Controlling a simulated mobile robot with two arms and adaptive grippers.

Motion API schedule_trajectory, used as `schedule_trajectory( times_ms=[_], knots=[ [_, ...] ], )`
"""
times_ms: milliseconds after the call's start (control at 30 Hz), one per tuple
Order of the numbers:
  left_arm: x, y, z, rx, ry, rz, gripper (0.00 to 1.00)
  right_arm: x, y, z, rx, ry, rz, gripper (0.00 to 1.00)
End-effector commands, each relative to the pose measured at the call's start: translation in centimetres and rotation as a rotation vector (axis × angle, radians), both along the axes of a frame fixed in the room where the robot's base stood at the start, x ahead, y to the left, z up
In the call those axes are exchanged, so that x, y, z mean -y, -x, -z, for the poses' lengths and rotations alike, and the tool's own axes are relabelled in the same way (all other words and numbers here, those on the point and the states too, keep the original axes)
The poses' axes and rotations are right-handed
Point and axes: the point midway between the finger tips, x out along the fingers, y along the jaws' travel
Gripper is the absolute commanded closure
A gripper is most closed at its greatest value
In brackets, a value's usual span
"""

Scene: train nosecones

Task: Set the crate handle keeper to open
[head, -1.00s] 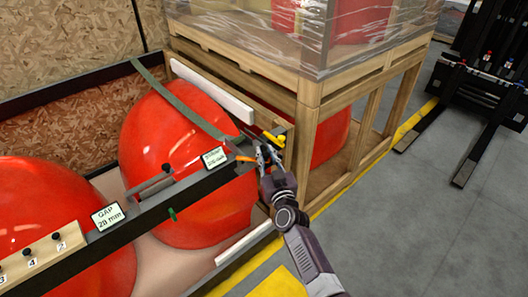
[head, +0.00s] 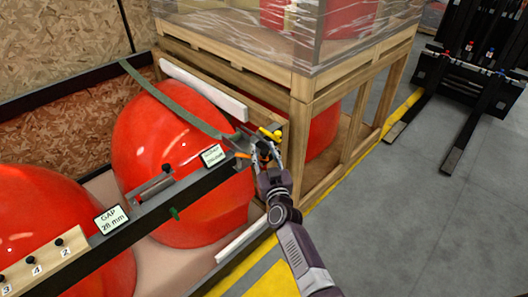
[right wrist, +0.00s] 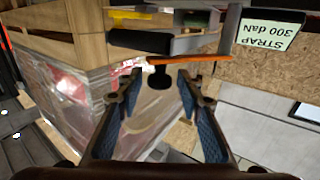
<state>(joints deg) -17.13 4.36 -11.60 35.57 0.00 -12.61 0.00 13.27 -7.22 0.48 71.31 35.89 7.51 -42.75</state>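The crate (head: 150,203) has a dark front rail with a strap fitting at its right end. An orange lever (head: 243,155) sticks out there; in the right wrist view the orange bar (right wrist: 195,58) has a black knob (right wrist: 158,82) beside it. I cannot tell for certain which part is the handle keeper. My right gripper (head: 263,154) is at this rail end. In the right wrist view its fingers (right wrist: 157,88) are open, with the black knob between or just beyond the tips; contact cannot be told. My left gripper is out of view.
Large red nosecones (head: 165,135) fill the crate. A green strap (head: 170,95) crosses one. A yellow handle (head: 270,133) sits just above my gripper. A wrapped wooden crate (head: 300,85) stands close behind. Open floor (head: 400,230) and forklift forks (head: 465,130) lie right.

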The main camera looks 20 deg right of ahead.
Motion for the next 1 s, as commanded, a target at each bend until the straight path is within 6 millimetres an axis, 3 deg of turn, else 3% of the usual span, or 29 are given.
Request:
schedule_trajectory(
  times_ms=[267,433,1000],
  knots=[
    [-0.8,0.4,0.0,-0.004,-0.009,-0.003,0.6,0.0,0.1,0.2,-0.003,0.001,0.0,0.65],
    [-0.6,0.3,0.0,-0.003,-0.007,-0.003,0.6,-0.1,1.4,0.3,-0.004,-0.001,-0.001,0.65],
    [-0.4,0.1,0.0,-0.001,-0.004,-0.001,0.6,-0.6,10.7,0.2,-0.003,0.001,0.0,0.65]
  ],
)
